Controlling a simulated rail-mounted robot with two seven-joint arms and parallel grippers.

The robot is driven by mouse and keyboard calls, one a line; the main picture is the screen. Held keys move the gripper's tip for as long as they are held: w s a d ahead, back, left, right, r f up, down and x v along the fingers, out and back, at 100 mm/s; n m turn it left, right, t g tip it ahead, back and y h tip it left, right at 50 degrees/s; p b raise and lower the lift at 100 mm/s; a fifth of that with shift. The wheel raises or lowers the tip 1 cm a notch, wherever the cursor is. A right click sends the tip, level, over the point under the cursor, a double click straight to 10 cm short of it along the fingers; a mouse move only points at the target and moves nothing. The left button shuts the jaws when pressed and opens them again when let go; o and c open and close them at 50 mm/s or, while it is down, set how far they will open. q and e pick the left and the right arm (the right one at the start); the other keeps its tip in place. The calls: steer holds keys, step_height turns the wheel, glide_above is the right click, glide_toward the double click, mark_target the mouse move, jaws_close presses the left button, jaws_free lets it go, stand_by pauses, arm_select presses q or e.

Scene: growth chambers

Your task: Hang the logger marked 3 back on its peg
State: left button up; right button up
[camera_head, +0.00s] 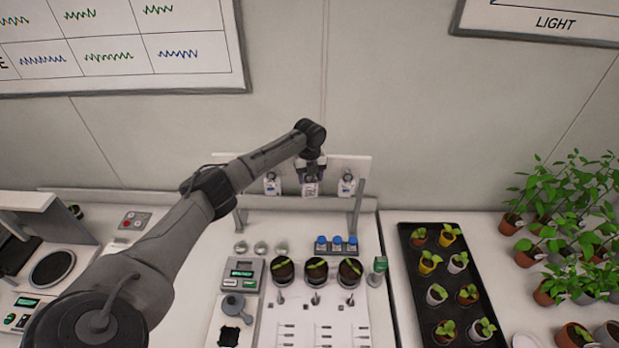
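My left gripper (311,174) is at the white peg board (361,165) on the back of the bench, between two hanging loggers. A small white logger (310,189) shows just under its fingertips, and the gripper appears shut on the logger's top. The fingers hide that top and the peg behind, so I cannot tell whether it is on the peg. A left logger (271,185) and a right logger (347,186) hang on either side, apart from the gripper. The marks on the loggers are too small to read. My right gripper is not in view.
Below the board stand blue-capped bottles (337,245), several metal tins (260,248) and dark pots with seedlings (317,270). A black tray (408,283) of potted seedlings is to the right. My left arm crosses the bench's left side.

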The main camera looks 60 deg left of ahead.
arm_select(q)
steer(key=shift+o, duration=0.9)
steer(key=shift+s+a+f, duration=0.15)
steer(key=shift+a+f, duration=0.1)
steer(key=shift+a, duration=0.05)
step_height(320, 180, up, 14)
steer(key=b, duration=0.2)
steer(key=shift+d+r+b, duration=0.15)
steer(key=shift+d+b, duration=0.1)
steer(key=shift+b, duration=0.15)
